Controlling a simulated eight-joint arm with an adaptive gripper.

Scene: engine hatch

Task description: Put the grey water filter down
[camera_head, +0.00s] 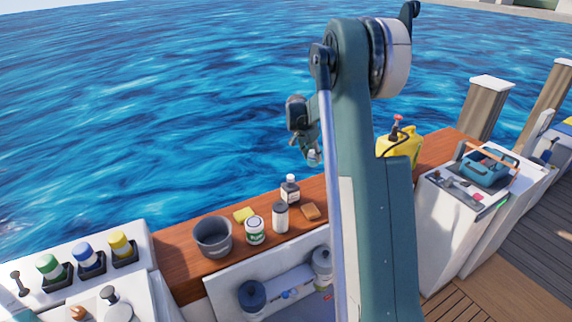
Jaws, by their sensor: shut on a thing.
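My gripper (309,146) hangs in the air left of my arm's upright link, with the water behind it. It is shut on a small pale grey thing (314,158), which fits the grey water filter, but it is too small and partly covered to make out well. It is held clear of any surface. Below, in the open hatch (225,291), stand a grey-white canister (322,262), partly hidden by my arm, and a dark blue-grey canister (252,296).
A yellow jug (397,142) stands right. Capped bottles (88,258) stand left. My arm hides the middle.

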